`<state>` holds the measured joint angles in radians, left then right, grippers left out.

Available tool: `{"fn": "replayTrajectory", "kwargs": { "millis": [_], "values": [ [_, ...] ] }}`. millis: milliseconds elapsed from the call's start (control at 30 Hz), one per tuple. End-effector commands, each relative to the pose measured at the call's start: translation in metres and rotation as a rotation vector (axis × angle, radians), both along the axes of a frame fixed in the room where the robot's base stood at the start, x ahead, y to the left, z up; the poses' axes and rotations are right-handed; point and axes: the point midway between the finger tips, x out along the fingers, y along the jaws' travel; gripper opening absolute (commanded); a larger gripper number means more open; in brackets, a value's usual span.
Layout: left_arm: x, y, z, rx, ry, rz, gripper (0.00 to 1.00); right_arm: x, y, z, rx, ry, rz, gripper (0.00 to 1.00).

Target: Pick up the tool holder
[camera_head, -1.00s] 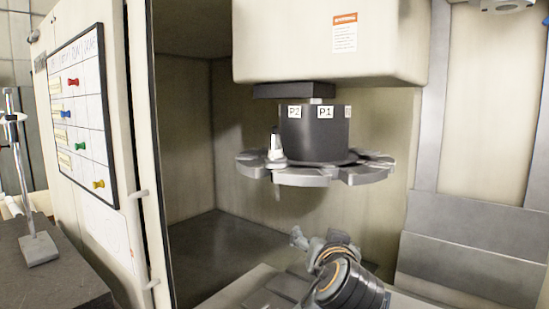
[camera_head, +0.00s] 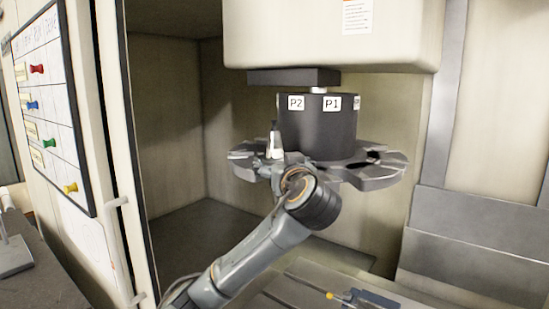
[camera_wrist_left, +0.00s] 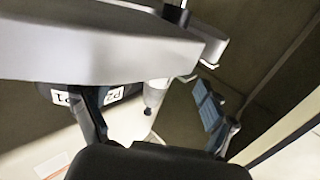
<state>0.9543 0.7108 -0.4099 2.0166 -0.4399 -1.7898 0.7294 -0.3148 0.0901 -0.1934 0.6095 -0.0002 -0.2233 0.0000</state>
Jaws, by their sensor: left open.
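The tool holder, white with a dark upper end, stands upright in a slot at the left front of the grey tool carousel (camera_head: 375,178), left of the P2 label. It shows in the head view (camera_head: 274,147) and in the wrist view (camera_wrist_left: 155,95), which is roughly upside down. My left gripper (camera_head: 286,183) is at the front rim of the carousel, partly hidden behind its own wrist. In the wrist view its open fingers (camera_wrist_left: 150,108) appear on either side of the tool holder, with nothing clasped. I cannot tell how far off it is. My right gripper is not in view.
The carousel hub (camera_head: 318,130), labelled P1 and P2, hangs under the cream machine housing (camera_head: 330,35). A cabinet door with a whiteboard (camera_head: 52,110) stands open at the left. Below is the slotted machine bed (camera_head: 290,290). Steel panels border the right side.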

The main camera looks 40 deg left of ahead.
Motion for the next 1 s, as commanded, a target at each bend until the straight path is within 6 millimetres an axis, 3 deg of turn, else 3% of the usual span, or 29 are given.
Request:
{"fn": "replayTrajectory", "kwargs": {
  "millis": [100, 233, 400, 700, 1000],
  "values": [
    [0.004, 0.009, 0.004, 0.003, 0.003, 0.002, 0.85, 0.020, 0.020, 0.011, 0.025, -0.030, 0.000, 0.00],
    [0.013, 0.024, 0.005, 0.003, 0.005, 0.003, 0.85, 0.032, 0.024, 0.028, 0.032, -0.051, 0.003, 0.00],
    [0.025, 0.041, 0.002, 0.002, 0.003, 0.002, 0.85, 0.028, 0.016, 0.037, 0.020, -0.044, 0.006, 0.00],
    [0.028, 0.044, -0.001, 0.001, 0.001, -0.002, 0.85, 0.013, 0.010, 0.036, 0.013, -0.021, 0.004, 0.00],
    [0.028, 0.044, -0.001, 0.001, 0.001, -0.001, 0.23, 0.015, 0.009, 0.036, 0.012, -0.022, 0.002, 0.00]
  ]
}}
